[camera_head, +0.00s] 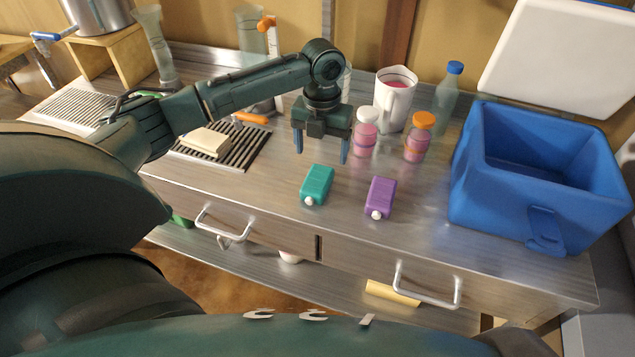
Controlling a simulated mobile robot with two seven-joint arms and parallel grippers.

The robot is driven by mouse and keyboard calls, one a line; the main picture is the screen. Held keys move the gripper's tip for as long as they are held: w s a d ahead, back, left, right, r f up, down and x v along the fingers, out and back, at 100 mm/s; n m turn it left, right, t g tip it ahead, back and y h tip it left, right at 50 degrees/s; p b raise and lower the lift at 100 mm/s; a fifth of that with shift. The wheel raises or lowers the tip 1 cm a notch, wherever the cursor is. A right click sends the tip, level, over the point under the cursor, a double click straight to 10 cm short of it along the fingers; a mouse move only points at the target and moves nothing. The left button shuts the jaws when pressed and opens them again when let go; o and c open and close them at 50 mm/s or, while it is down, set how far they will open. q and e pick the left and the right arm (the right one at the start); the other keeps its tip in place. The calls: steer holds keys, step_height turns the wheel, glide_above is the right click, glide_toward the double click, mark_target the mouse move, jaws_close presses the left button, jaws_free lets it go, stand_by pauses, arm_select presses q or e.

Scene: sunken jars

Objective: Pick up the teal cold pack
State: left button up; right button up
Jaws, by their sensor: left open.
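The teal cold pack (317,184) lies flat on the steel counter near its front edge, with a white cap toward me. A purple pack (381,197) of the same shape lies to its right, a small gap apart. My left gripper (321,158) points down with its two fingers apart and nothing between them. It hangs just behind and above the teal pack and does not appear to touch it. My right gripper does not show.
Two jars with pink contents (364,138) (416,143), a white jug (396,95) and a blue-capped bottle (448,92) stand behind. An open blue cooler (490,190) fills the right. A black rack (250,152) holds a beige block (206,142). The counter's front middle is clear.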

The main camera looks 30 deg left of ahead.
arm_select(q)
glide_above(318, 176)
steer(key=f, duration=0.2)
steer(key=d+f, duration=0.1)
steer(key=f, duration=0.1)
steer(key=shift+s+f, duration=0.15)
steer(key=shift+f, duration=0.2)
steer(key=shift+a+f, duration=0.2)
steer(key=shift+f, duration=1.15)
steer(key=shift+a+f, duration=0.2)
steer(key=shift+f, duration=1.1)
steer(key=shift+c, duration=0.5)
steer(key=c, duration=1.1)
steer(key=shift+r, duration=0.1)
